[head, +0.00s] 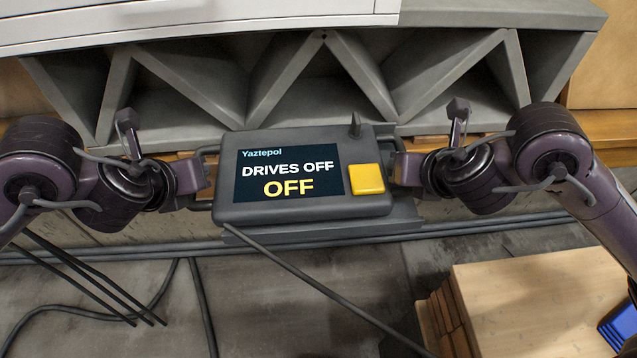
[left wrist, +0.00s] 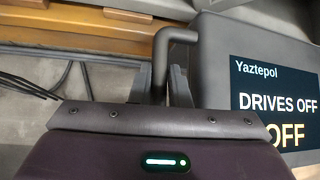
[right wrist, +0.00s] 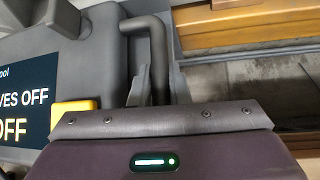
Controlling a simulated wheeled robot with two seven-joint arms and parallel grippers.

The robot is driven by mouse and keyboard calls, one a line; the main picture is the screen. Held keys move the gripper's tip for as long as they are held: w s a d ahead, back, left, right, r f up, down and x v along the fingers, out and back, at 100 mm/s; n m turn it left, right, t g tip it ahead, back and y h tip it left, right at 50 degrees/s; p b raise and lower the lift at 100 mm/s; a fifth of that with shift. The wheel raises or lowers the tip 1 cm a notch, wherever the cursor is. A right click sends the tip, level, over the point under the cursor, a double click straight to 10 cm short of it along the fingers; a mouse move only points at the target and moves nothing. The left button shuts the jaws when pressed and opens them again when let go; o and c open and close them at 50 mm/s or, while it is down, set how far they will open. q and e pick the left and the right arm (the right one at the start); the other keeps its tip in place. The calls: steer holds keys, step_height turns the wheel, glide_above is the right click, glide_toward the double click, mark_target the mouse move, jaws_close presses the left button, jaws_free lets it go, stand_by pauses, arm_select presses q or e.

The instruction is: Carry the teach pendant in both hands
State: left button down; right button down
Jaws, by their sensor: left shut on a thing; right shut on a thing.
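The teach pendant (head: 303,208) is a dark grey box with side handles, a yellow button and a screen reading "Yaztepol", "DRIVES OFF" and "OFF". It sits in the middle of the head view, between my grippers. My left gripper (head: 205,176) is shut on the pendant's left handle; in the left wrist view the bent handle bar (left wrist: 160,62) runs between the fingers. My right gripper (head: 398,168) is shut on the right handle; the right wrist view shows that handle bar (right wrist: 158,60) between the fingers. A grey block shows just under the pendant; I cannot tell whether they touch.
A grey printed concrete piece with zigzag ribs (head: 322,75) stands behind the pendant under a white slab (head: 180,18). A stack of wooden boards (head: 545,290) is at lower right, with a blue object (head: 620,325) at the edge. Cables cross the grey floor.

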arm_select(q)
steer(key=c, duration=1.4)
jaws_free()
steer(key=shift+f, duration=0.15)
arm_select(e)
steer(key=c, duration=1.4)
jaws_free()
steer(key=shift+f, duration=0.1)
arm_select(q)
steer(key=shift+o, duration=0.2)
arm_select(e)
steer(key=shift+o, duration=0.2)
arm_select(q)
steer(key=shift+d+r, duration=0.1)
steer(key=shift+r, duration=4.9)
arm_select(e)
steer(key=shift+r, duration=4.95)
steer(key=shift+s, duration=0.1)
